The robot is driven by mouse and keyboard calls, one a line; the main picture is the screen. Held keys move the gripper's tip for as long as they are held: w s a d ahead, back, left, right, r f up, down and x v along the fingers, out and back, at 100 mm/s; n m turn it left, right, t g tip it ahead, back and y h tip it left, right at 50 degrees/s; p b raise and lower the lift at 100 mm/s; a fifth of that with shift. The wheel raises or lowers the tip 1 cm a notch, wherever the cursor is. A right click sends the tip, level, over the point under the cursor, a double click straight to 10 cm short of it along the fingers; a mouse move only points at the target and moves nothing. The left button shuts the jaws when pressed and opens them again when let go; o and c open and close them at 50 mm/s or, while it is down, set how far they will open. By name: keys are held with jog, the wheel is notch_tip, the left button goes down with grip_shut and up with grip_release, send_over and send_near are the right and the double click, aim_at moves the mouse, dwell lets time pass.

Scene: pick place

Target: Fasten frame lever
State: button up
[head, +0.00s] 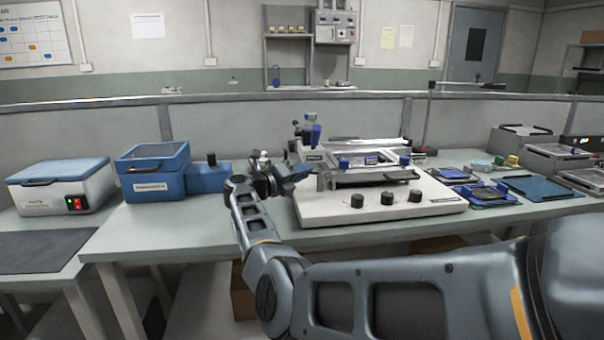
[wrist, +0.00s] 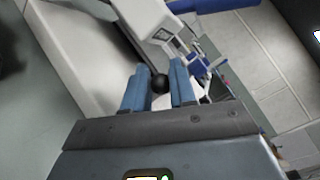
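A white bench device (head: 440,208) with dark knobs on its front stands on the table, carrying a frame assembly (head: 372,165). My gripper (head: 290,172) is at the left end of this frame in the head view. In the wrist view, the two blue fingers of my gripper (wrist: 159,84) stand apart, with a round black knob (wrist: 160,84) in the gap. The knob nearly fills the gap; whether both fingers press on it is unclear. It looks like a lever's end, but its arm is mostly hidden.
A blue lidded box (head: 152,185) and a white box with a blue lid (head: 60,187) stand to the left. Blue trays (head: 545,188) and small parts lie to the right. The table front (head: 170,240) left of the device is clear.

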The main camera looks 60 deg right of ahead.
jog(key=o, duration=0.4)
jog(key=shift+c, duration=0.2)
jog(key=v, duration=0.7)
jog(key=shift+a, duration=0.35)
jog(key=shift+w, duration=0.1)
